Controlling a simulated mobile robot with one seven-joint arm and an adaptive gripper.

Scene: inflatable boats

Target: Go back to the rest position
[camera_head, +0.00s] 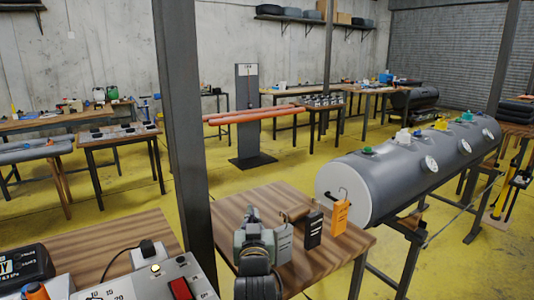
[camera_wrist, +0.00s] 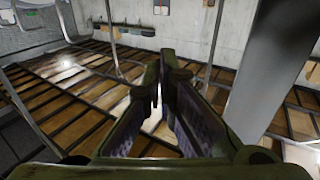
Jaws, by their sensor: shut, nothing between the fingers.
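My gripper (camera_wrist: 160,78) shows in the wrist view with its two dark green fingers close together and nothing between them. In the head view my grey-green arm end (camera_head: 254,240) rises in front of the small wooden table (camera_head: 258,196). Its fingertips cannot be made out clearly there. Just right of it on that table are a grey device (camera_head: 284,243), a black device (camera_head: 313,230) and an orange device with a hook (camera_head: 340,217). I cannot tell whether the arm touches the grey device.
A dark steel post (camera_head: 185,130) stands left of the small table. A long grey inflatable tube (camera_head: 410,165) on a stand lies to the right. A bench with a switch box (camera_head: 150,280) is at the front left.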

